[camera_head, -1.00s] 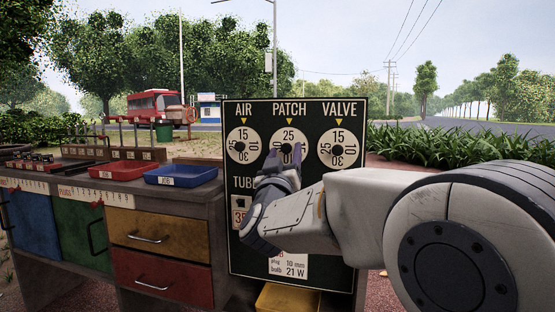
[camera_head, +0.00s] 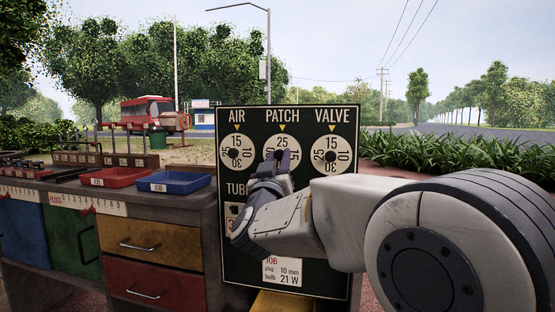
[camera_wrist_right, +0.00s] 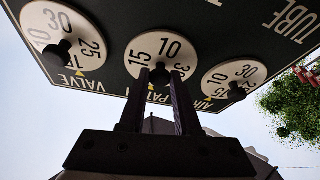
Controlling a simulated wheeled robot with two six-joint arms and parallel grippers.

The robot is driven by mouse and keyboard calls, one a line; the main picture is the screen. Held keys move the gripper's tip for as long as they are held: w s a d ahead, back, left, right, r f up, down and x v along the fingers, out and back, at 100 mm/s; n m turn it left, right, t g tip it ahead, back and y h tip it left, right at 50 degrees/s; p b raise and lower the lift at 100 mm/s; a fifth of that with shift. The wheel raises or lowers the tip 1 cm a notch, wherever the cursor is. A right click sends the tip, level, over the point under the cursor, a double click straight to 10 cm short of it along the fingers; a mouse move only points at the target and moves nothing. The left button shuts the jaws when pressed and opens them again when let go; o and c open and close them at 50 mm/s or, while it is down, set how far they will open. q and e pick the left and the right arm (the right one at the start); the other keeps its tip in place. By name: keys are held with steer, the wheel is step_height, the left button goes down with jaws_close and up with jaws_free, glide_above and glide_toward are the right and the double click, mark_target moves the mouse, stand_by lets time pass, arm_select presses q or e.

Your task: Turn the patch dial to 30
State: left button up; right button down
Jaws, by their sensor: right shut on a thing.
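The patch dial (camera_head: 296,147) is a white disc in the middle of the black board (camera_head: 330,205). In the head view its 25 is at the top, under the yellow pointer; my gripper covers its lower part. My right gripper (camera_head: 282,158) is at its black knob. In the right wrist view, where the board is upside down, the patch dial (camera_wrist_right: 169,47) shows 10 on the side away from the pointer, with 15 and 30 at the sides. The fingers of my right gripper (camera_wrist_right: 160,76) are shut on the knob (camera_wrist_right: 160,74). My left gripper is out of view.
The air dial (camera_head: 236,140) and valve dial (camera_head: 332,142) flank the patch dial, each with 15 at the top. A workbench (camera_head: 208,200) with a red tray (camera_head: 115,178) and blue tray (camera_head: 173,183) stands left. A job card (camera_head: 282,272) is low on the board.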

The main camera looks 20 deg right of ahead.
steer(key=m+h, duration=0.1)
steer(key=m, duration=0.1)
steer(key=m+g, duration=0.1)
steer(key=m+h, duration=0.1)
steer(key=m, duration=0.1)
steer(key=shift+w+a+m+g+h, duration=0.15)
steer(key=shift+a+m+g+h, duration=0.15)
steer(key=shift+g, duration=0.1)
steer(key=m+g+h, duration=0.1)
steer(key=m, duration=0.2)
steer(key=m+g+h+p, duration=0.1)
steer(key=m, duration=0.2)
steer(key=shift+m, duration=0.3)
steer(key=m+g, duration=0.1)
steer(key=m, duration=0.2)
steer(key=m+g+p, duration=0.1)
steer(key=m+g, duration=0.1)
steer(key=shift+w+a+r+m+h, duration=0.1)
steer(key=shift+r+m+h, duration=0.05)
steer(key=shift+m+h, duration=0.25)
steer(key=shift+m+g+p, duration=0.85)
steer(key=shift+m+g, duration=0.05)
steer(key=shift+m, duration=1.5)
steer(key=shift+y, duration=0.3)
steer(key=c, duration=0.6)
jaws_free()
